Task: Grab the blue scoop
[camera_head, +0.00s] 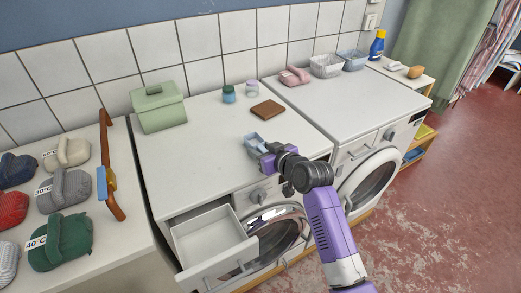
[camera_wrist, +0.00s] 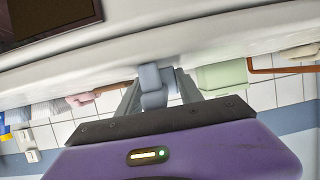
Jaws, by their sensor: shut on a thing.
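The blue scoop (camera_head: 253,141) is pale blue and is at the front part of the left washing machine's white top. My gripper (camera_head: 262,149) comes in from the front right and is shut on it. In the wrist view the grey-blue scoop (camera_wrist: 151,78) shows between the two fingers of my gripper (camera_wrist: 157,90). I cannot tell whether the scoop touches the machine top or is just above it.
An open white drawer (camera_head: 212,238) juts out at the front left. A green box (camera_head: 158,107), two small jars (camera_head: 228,94) and a brown tile (camera_head: 267,110) stand behind.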

